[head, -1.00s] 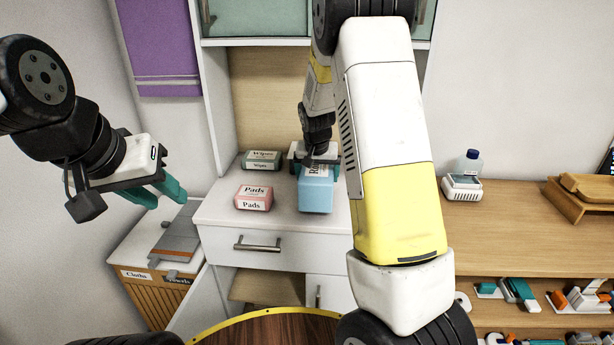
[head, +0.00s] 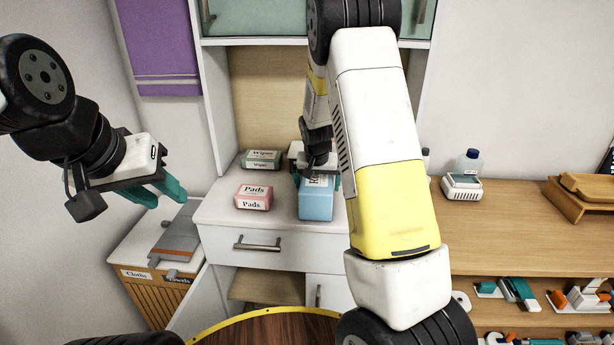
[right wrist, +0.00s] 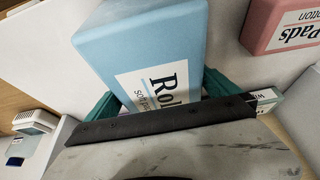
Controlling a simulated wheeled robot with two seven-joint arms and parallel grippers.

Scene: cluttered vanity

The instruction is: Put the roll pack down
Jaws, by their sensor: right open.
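The roll pack (head: 316,204) is a light blue box with a white label. It stands on the white cabinet top (head: 222,210), near its front edge. My right gripper (head: 318,182) is open, with its teal fingers on either side of the pack's upper part. The right wrist view shows the pack (right wrist: 130,45) between the fingers; whether they touch it I cannot tell. My left gripper (head: 158,193) is open and empty, well to the left of the cabinet.
A pink pads box (head: 253,197) stands left of the pack, with a green wipes box (head: 262,159) behind it. My right forearm hides the cabinet top's right part. A white device (head: 462,187) and a bottle (head: 468,162) stand on the wooden counter (head: 500,225).

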